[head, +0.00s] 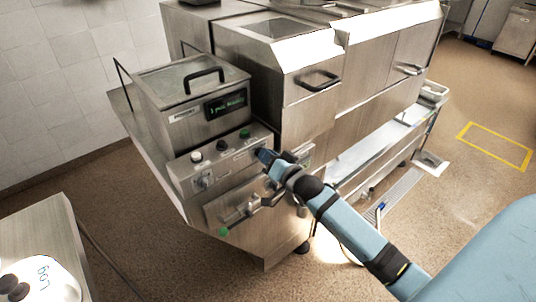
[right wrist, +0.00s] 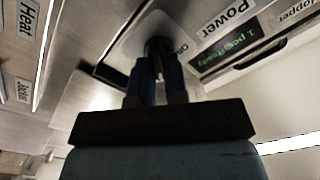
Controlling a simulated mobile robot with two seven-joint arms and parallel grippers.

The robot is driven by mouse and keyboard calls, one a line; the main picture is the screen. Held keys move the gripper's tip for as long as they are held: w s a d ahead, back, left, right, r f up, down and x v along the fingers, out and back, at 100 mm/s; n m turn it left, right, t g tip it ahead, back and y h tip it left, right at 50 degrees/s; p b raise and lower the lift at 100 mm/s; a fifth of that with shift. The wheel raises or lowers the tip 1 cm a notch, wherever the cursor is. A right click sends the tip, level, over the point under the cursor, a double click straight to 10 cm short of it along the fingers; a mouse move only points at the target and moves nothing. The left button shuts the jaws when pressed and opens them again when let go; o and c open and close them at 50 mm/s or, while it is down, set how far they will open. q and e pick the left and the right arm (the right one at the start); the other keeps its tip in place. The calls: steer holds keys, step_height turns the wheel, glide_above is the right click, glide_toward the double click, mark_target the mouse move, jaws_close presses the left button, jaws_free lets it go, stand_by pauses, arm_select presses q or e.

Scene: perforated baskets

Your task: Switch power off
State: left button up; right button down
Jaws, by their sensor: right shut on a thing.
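A steel machine carries a control panel (head: 218,165) with several knobs and buttons. My right gripper (head: 265,156) is at the right end of this panel and hides what it touches there. In the right wrist view, my right gripper (right wrist: 157,88) is shut on a dark power knob (right wrist: 157,46). The Power label (right wrist: 226,17) is beside the knob, and part of an Off mark shows near it. The knob's exact turn angle is hard to tell. The machine's display (right wrist: 228,45) is lit green and seems to read "1 pcs Ready". My left gripper is not in view.
A Heat label (right wrist: 27,20) is on the panel at the left of the wrist view. A lidded steel box (head: 190,90) stands above the panel. A valve handle with a green tip (head: 223,231) sticks out below. A steel table (head: 40,230) stands at the lower left.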

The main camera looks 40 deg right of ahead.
steer(key=shift+a+r+n+p, duration=0.15)
steer(key=shift+n+p, duration=1)
steer(key=shift+n, duration=2.85)
steer(key=shift+a+f+n+p, duration=0.15)
steer(key=shift+n+p, duration=1)
steer(key=shift+n, duration=2.85)
steer(key=shift+r+n, duration=0.1)
steer(key=shift+n, duration=0.2)
steer(key=c, duration=1.1)
jaws_free()
steer(key=shift+c, duration=0.2)
steer(key=shift+a, duration=0.1)
steer(key=s+d+b, duration=0.1)
steer(key=s+b, duration=0.1)
steer(key=s, duration=1.1)
steer(key=shift+s, duration=0.4)
